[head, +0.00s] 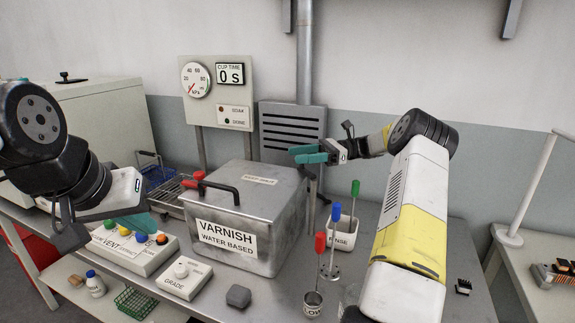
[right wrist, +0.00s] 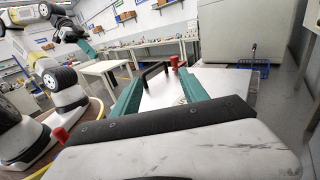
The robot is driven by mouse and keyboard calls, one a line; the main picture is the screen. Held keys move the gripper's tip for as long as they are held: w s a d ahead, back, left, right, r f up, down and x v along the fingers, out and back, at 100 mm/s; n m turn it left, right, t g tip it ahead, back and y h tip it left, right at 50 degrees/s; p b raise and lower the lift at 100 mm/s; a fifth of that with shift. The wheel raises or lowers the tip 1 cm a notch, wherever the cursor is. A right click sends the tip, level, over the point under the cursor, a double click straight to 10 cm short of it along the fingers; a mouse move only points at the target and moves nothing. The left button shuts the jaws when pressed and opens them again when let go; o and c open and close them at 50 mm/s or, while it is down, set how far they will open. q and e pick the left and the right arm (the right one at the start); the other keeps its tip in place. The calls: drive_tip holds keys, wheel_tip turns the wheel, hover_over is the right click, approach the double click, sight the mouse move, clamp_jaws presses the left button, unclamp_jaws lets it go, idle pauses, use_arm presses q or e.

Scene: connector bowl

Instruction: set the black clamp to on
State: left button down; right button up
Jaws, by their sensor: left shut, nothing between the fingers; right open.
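A metal tank (head: 237,241) labelled VARNISH stands in the middle of the bench with its lid on. A black bar handle (head: 223,187) rises from the lid, with a red-gripped part (head: 191,184) at its left end. Both also show in the right wrist view, the black bar (right wrist: 152,72) and the red part (right wrist: 175,62). I cannot make out a separate black clamp for certain. My right gripper (head: 308,153) is open and empty above the tank's back right, its fingers pointing left. My left gripper (head: 142,223) is shut and empty over the vent control box (head: 128,257).
A grade box (head: 183,284) and a dark grey block (head: 238,296) lie in front of the tank. A rinse pot (head: 343,232) and a cup (head: 312,304) with upright coloured handles stand to its right. A blue basket (head: 155,177) is behind left. Gauges hang behind.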

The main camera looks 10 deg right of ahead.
drive_tip(key=s+a, duration=0.2)
drive_tip(key=s, duration=0.6)
drive_tip(key=shift+a+r, duration=0.35)
drive_tip(key=shift+s, duration=0.1)
drive_tip(key=c, duration=0.4)
drive_tip(key=shift+w+d, duration=0.2)
drive_tip(key=c, duration=0.3)
drive_tip(key=w+d+n+t, duration=0.1)
drive_tip(key=w+d+f+n+t+h, duration=0.1)
drive_tip(key=d+n+t, duration=0.1)
drive_tip(key=shift+w+d+t, duration=0.15)
drive_tip(key=shift+t, duration=0.15)
clamp_jaws()
drive_tip(key=w+d+f+n+t+h, duration=0.25)
drive_tip(key=w+d+t, duration=0.2)
drive_tip(key=d, duration=0.35)
drive_tip(key=w+d+f+n+t+h, duration=0.1)
drive_tip(key=w+d+f+n+t, duration=0.15)
drive_tip(key=w+d+t, duration=0.4)
drive_tip(key=w+a+g, duration=0.1)
drive_tip(key=a, duration=0.7)
drive_tip(key=shift+w+a+r+n, duration=0.15)
drive_tip(key=shift+w+a+n, duration=0.15)
drive_tip(key=shift+a+n, duration=0.1)
